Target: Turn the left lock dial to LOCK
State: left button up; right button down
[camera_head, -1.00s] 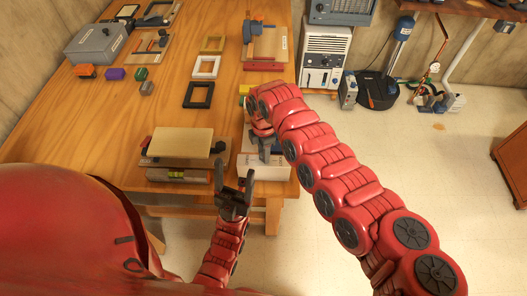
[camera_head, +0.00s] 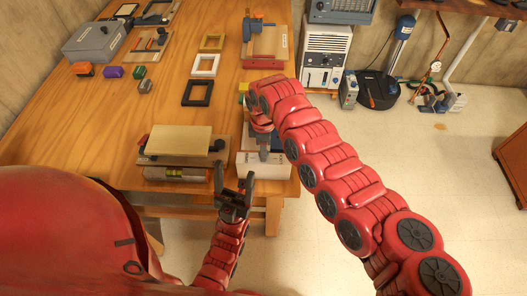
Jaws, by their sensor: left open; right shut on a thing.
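A white box (camera_head: 250,171) stands at the front right edge of the wooden table. My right gripper (camera_head: 264,152) points down onto its top and is shut on a small part there, apparently a lock dial. The dial, its pointer and any LOCK marking are hidden or too small to read, so I cannot tell its setting. My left gripper (camera_head: 235,186) is open and empty, in front of the table edge, a little below and left of the white box.
A wood-topped clamp fixture (camera_head: 180,141) stands left of the white box.

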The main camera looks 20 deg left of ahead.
jog(key=m+b, duration=0.3)
jog(key=m, duration=0.3)
jog(key=shift+a+f, duration=0.1)
jog(key=m+b, duration=0.1)
jog(key=m, duration=0.2)
jog(key=shift+m+b, duration=0.75)
jog(key=shift+m, duration=0.95)
jog(key=shift+w, duration=0.1)
jog(key=c, duration=0.5)
grip_release()
jog(key=shift+r, duration=0.2)
notch_tip(320, 180, up, 17)
